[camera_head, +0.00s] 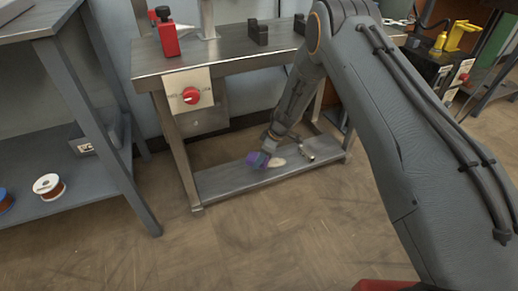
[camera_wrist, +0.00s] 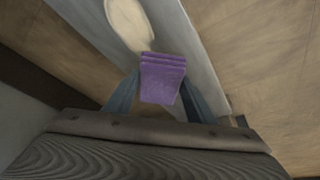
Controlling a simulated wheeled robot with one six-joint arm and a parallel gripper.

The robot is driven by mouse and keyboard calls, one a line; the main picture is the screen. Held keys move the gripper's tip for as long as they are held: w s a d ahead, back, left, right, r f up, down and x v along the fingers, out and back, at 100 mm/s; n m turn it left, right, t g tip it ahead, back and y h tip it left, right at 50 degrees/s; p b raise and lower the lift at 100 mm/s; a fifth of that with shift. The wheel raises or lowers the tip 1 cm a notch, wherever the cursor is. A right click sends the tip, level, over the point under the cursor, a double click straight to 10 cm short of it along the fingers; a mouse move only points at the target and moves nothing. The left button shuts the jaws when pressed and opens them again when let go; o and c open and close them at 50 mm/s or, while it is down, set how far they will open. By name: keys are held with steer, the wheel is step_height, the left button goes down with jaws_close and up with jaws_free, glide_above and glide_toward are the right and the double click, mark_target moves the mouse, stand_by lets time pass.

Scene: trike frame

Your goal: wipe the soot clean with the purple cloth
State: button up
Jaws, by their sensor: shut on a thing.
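The purple cloth (camera_head: 258,160) is a small folded block at the end of my arm, low over the bench's bottom shelf (camera_head: 222,182). My gripper (camera_head: 266,151) is shut on it. In the wrist view the cloth (camera_wrist: 162,78) sits between the two bluish fingers (camera_wrist: 158,98), with its far end sticking out. A pale cream oval (camera_head: 277,162) lies on the shelf just right of the cloth; in the wrist view the oval (camera_wrist: 128,22) is just beyond it. I cannot tell whether the cloth touches the shelf. I make out no dark soot patch.
A small brass-coloured piece (camera_head: 307,152) lies on the shelf's right part. The bench top (camera_head: 230,56) overhangs the shelf, with a panel bearing a red knob (camera_head: 191,96) in front. A grey rack (camera_head: 100,180) with spools stands left. Floor in front is clear.

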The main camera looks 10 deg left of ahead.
mark_target(255, 157)
steer(key=shift+w+d+r+p, duration=0.15)
steer(key=shift+r+p, duration=1.05)
steer(key=shift+r, duration=0.95)
steer(key=shift+a+r, duration=0.1)
steer(key=shift+a, duration=0.1)
steer(key=s+a+r+m, duration=0.1)
steer(key=s+a+r, duration=0.1)
steer(key=s+a, duration=0.1)
steer(key=s+d+r+m+t+p, duration=0.15)
steer(key=d+r+p, duration=0.3)
steer(key=r, duration=0.45)
steer(key=s+d+r+m+h+p, duration=0.1)
steer(key=s+d+r+m+p, duration=0.15)
steer(key=d+r, duration=0.45)
steer(key=s+d+r+m+t+p, duration=0.1)
steer(key=s+d+r+m+p, duration=0.2)
steer(key=r, duration=0.7)
steer(key=s+d+r+m+h+p, duration=0.1)
steer(key=s+d+r+m+p, duration=0.1)
steer(key=s+d+r+p, duration=0.4)
steer(key=s+d+r+m+p, duration=0.1)
steer(key=s+d+r+p, duration=0.5)
steer(key=r, duration=0.8)
steer(key=s+d+t, duration=0.1)
steer(key=s+d, duration=0.1)
steer(key=shift+s+d+r+m+h, duration=0.2)
steer(key=shift+d+m+h, duration=0.1)
steer(key=shift+m+h, duration=0.1)
steer(key=shift+f, duration=0.1)
